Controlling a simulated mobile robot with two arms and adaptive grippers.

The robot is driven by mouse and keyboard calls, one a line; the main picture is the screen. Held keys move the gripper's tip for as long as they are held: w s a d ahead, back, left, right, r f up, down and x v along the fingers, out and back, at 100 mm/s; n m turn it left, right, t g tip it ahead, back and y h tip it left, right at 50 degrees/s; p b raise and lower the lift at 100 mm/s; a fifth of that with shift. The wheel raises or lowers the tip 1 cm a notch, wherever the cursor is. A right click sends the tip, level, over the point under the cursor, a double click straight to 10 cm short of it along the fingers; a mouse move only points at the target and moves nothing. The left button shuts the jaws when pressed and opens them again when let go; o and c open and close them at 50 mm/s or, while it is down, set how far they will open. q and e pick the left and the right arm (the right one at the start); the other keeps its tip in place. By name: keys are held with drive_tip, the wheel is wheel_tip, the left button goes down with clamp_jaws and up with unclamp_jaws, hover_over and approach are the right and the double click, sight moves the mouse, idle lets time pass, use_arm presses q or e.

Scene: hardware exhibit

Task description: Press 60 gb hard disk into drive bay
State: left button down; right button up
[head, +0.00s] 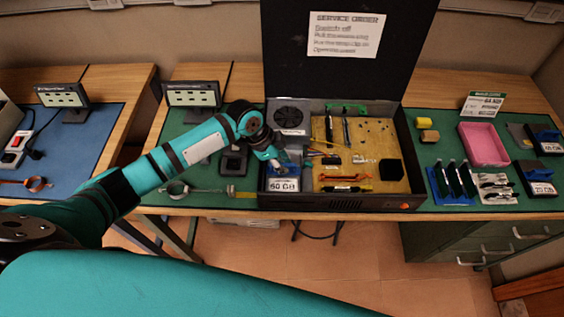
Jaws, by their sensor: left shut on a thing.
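The 60 gb hard disk (284,185) is at the front left corner of the open computer case (350,201), its white "60 GB" label facing me. My left gripper (275,160) comes in from the left and is shut on the disk at its back edge. The drive bay is around or under the disk and is mostly hidden; I cannot tell how deep the disk sits. My right gripper is not in view.
The case's raised lid (345,85) carries a service order sheet. Its yellow board (380,150) and fan (290,115) lie behind and beside the disk. A pink tray (484,145), memory sticks and other drives (541,188) are to the right.

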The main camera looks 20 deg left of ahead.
use_arm(q)
drive_tip(key=shift+f+b, duration=0.5)
drive_tip(key=shift+f, duration=0.35)
idle(0.4)
drive_tip(key=c, duration=1.2)
unclamp_jaws()
drive_tip(key=shift+c, duration=0.2)
drive_tip(key=shift+f, duration=0.1)
drive_tip(key=o, duration=0.3)
drive_tip(key=shift+r+p, duration=0.75)
drive_tip(key=shift+p, duration=0.05)
drive_tip(key=shift+r+p, duration=2.95)
drive_tip(key=shift+p, duration=0.05)
